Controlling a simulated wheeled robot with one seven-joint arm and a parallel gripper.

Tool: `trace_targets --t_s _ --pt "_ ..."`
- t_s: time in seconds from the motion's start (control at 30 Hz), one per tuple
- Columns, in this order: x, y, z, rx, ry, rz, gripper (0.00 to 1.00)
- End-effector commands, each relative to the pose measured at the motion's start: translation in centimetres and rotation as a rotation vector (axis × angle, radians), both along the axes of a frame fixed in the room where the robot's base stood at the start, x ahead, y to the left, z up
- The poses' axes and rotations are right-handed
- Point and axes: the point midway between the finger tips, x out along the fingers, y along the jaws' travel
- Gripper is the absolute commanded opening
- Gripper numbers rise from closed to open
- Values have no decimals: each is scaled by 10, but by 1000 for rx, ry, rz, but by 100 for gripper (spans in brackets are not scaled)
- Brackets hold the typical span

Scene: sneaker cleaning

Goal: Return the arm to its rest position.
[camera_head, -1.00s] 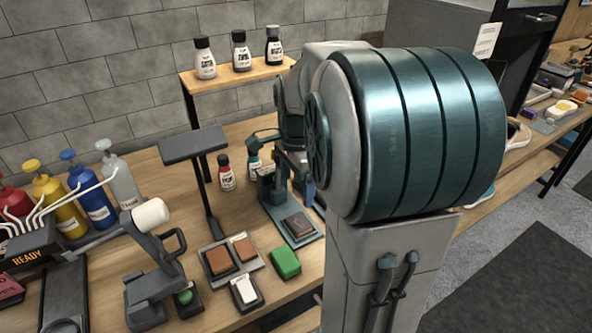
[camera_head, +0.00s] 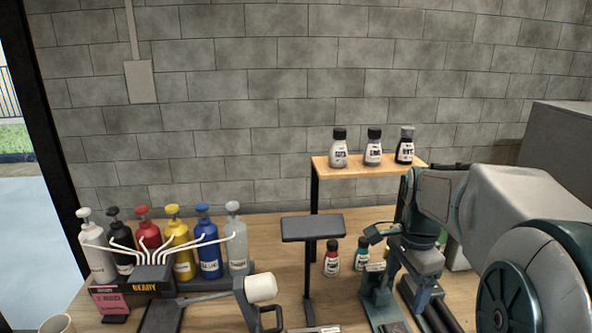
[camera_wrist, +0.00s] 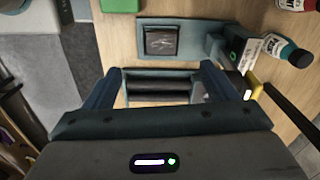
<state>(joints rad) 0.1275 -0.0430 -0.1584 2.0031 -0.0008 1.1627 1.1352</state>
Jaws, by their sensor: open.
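My arm reaches in from the right in the head view, folded above the right part of the wooden bench. My gripper (camera_head: 424,300) points down near a teal stand (camera_head: 381,300). In the wrist view my gripper (camera_wrist: 163,84) is open, its two fingers wide apart. Nothing is held between them; bare bench and a dark bar show there. The teal plate with a dark square pad (camera_wrist: 161,41) lies just beyond the fingertips, apart from them.
A black-topped post (camera_head: 312,228) stands left of my arm. A wooden shelf (camera_head: 366,168) carries three bottles. Several pump bottles (camera_head: 180,248) stand at the left behind a box reading READY (camera_head: 146,285). Small red-labelled (camera_head: 332,259) and teal-labelled bottles (camera_head: 362,255) stand close to my gripper.

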Motion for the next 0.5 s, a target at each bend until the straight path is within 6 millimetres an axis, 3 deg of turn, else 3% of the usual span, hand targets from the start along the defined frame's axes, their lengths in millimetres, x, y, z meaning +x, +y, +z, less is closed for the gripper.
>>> trace_targets --t_s 0.3,0.5 --pt "-61 65 2 -62 -121 752 79" --pt "-97 92 -9 -140 -174 1178 79"
